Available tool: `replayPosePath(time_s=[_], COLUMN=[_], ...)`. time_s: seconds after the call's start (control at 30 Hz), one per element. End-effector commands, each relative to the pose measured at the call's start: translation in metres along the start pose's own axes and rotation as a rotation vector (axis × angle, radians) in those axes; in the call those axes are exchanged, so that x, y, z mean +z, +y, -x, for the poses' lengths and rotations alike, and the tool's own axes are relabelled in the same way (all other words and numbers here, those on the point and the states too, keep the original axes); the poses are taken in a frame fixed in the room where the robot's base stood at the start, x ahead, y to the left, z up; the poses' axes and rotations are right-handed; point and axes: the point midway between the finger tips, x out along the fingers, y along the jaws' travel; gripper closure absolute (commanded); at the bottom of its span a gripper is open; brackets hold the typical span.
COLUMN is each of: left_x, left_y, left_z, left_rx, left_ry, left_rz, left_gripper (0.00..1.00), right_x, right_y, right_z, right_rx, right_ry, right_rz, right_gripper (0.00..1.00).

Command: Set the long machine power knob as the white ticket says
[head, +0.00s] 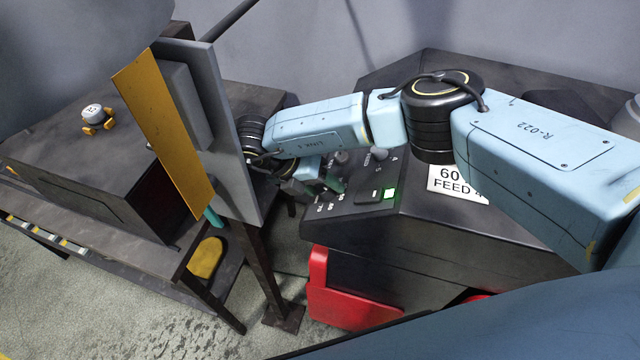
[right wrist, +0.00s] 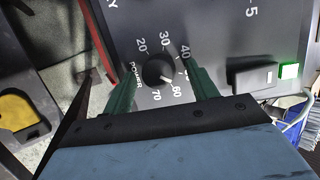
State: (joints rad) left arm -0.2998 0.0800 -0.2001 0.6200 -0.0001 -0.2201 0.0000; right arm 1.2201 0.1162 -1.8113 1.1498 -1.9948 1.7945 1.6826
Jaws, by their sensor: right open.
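The power knob (right wrist: 157,72) is a round black dial marked POWER in the right wrist view, with numbers 20 to 70 around it. Its white pointer mark is toward the 60. My right gripper (right wrist: 160,78) is open, its two green fingers on either side of the knob, with gaps visible; contact cannot be told. The right finger covers part of the scale near 50. In the head view my right gripper (head: 322,187) hides the knob.
The black machine (head: 420,225) has a lit green button (head: 389,194), a dark switch (head: 367,197) and further knobs (head: 380,154) on its panel. A red bin (head: 345,295) stands below. An upright grey panel (head: 232,135) with an orange plate (head: 165,120) stands close left of my right gripper.

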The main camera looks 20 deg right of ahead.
Motion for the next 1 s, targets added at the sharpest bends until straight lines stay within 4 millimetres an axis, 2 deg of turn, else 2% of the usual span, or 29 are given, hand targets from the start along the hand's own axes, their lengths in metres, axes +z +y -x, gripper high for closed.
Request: replayPosePath(time_s=[0.17,0.5,0.7,1.0], left_x=[0.0,0.001,0.001,0.001], left_y=[0.0,0.0,0.0,0.001], left_z=[-0.002,-0.01,-0.012,-0.012], left_rx=[0.0,0.0,0.0,0.0], left_ry=[0.0,0.0,0.0,0.0], left_rz=[0.0,0.0,0.0,0.0], left_gripper=[0.64,0.64,0.64,0.64], right_x=[0.007,0.022,0.025,0.025], right_y=[-0.012,-0.045,-0.053,-0.054], right_z=[0.018,0.067,0.079,0.079], right_rx=[0.004,0.003,0.001,0.001], right_ry=[-0.002,-0.001,-0.001,0.002], right_rz=[-0.003,-0.003,-0.002,-0.002], right_gripper=[0.42,0.42,0.42,0.42])
